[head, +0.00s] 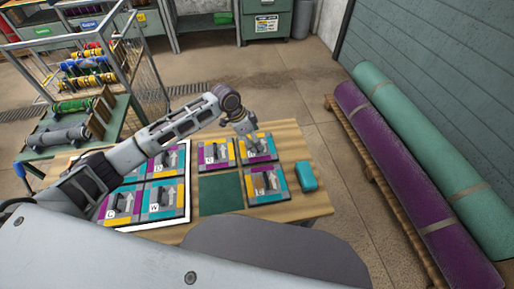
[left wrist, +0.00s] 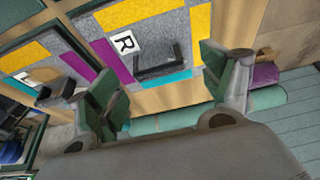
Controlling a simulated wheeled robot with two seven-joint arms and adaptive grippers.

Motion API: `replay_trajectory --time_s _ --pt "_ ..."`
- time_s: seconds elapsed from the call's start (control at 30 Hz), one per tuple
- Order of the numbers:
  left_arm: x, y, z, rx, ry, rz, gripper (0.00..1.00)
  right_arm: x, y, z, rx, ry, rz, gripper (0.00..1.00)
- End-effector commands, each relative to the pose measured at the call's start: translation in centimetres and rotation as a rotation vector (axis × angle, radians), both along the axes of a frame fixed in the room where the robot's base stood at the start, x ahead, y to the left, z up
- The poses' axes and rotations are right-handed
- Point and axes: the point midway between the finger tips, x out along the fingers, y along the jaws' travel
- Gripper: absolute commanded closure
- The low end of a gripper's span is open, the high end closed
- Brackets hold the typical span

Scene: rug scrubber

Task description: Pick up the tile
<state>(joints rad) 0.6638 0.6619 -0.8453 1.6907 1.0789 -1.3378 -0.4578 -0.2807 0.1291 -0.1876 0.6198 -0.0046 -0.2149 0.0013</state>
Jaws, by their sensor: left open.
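Several square tiles in grey, yellow, purple and teal, each with a dark handle, lie on the wooden table. My left gripper (head: 253,144) is above the back right tile (head: 262,157) and partly hides it. In the left wrist view my left gripper (left wrist: 165,72) is open and empty. A tile marked R (left wrist: 178,24) lies beyond its fingers, and the black handle (left wrist: 160,66) shows between them. The fingers appear apart from the handle. A front right tile (head: 267,183) and a back left tile (head: 215,153) lie beside it. My right gripper is not in view.
A bare green square (head: 220,194) lies left of the front right tile. A white-edged frame (head: 186,185) with several tiles is at left. A teal block (head: 306,176) sits near the table's right edge. Rolled rugs (head: 405,180) lie on the right; a cart (head: 85,125) stands at left.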

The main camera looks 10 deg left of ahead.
Motion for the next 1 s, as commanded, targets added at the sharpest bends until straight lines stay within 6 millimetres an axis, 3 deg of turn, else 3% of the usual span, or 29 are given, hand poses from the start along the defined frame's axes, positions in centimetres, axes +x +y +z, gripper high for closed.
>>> replay_trajectory --time_s 0.3,0.77,1.0 --pt "0.3 -1.0 -2.5 0.000 0.000 0.001 0.20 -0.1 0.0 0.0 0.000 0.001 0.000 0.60" --pt "0.3 -1.1 -2.5 0.000 -0.001 0.000 0.20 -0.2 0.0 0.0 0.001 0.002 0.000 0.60" --pt "0.3 -1.1 -2.5 0.000 -0.001 0.000 0.48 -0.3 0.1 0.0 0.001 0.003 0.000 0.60"
